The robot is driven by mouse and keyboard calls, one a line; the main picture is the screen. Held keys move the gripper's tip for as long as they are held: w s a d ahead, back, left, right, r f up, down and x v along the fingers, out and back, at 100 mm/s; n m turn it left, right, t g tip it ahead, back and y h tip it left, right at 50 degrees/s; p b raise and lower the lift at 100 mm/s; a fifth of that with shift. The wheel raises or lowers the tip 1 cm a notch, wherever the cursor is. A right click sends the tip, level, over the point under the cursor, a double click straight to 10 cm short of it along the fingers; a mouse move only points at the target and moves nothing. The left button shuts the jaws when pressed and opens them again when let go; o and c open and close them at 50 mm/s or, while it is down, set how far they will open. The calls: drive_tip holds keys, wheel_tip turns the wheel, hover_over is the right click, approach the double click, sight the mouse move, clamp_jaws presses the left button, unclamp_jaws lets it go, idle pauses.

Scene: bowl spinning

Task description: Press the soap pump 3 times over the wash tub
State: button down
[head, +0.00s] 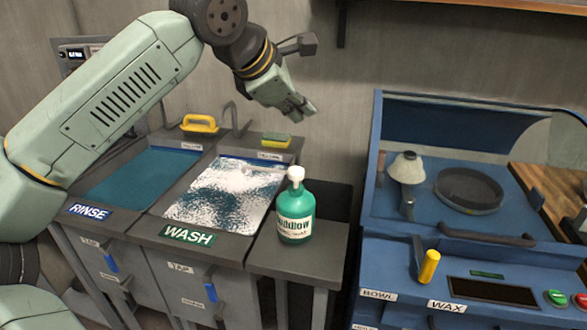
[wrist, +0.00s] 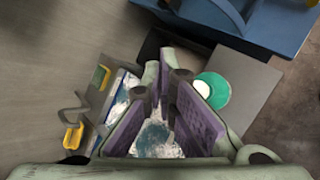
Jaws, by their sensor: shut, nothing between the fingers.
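The green soap bottle (head: 295,224) stands upright on the grey ledge just right of the wash tub. Its white pump head (head: 296,174) is on top. In the wrist view the bottle (wrist: 221,96) is seen from above, right of the fingers. The wash tub (head: 150,227), labelled WASH, holds teal water largely covered with white foam. My gripper (head: 307,112) is shut and empty, above and behind the bottle and apart from it. Its purple-padded fingers (wrist: 166,72) show in the wrist view, partly hiding the foamy tub.
The rinse tub (head: 88,201) with teal water is on the left. A yellow-handled tool (head: 200,124) and a yellow-green sponge (head: 275,141) lie at the back edge. A blue cabinet (head: 373,215) with a clear cover stands right of the bottle's ledge.

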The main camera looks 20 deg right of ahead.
sight(298, 172)
drive_tip(key=shift+f, duration=0.1)
wheel_tip(298, 172, down, 8)
drive_tip(key=b, duration=0.6)
drive_tip(key=shift+f, duration=0.25)
drive_tip(key=shift+f+b, duration=0.1)
drive_tip(key=shift+b, duration=0.25)
idle(0.8)
drive_tip(key=shift+f+b, duration=0.35)
drive_tip(key=shift+f+b, duration=0.75)
drive_tip(key=shift+f, duration=0.2)
idle(0.9)
drive_tip(key=shift+r, duration=0.1)
drive_tip(key=shift+r+p, duration=0.9)
drive_tip(key=shift+r, duration=0.35)
drive_tip(key=shift+r, duration=0.1)
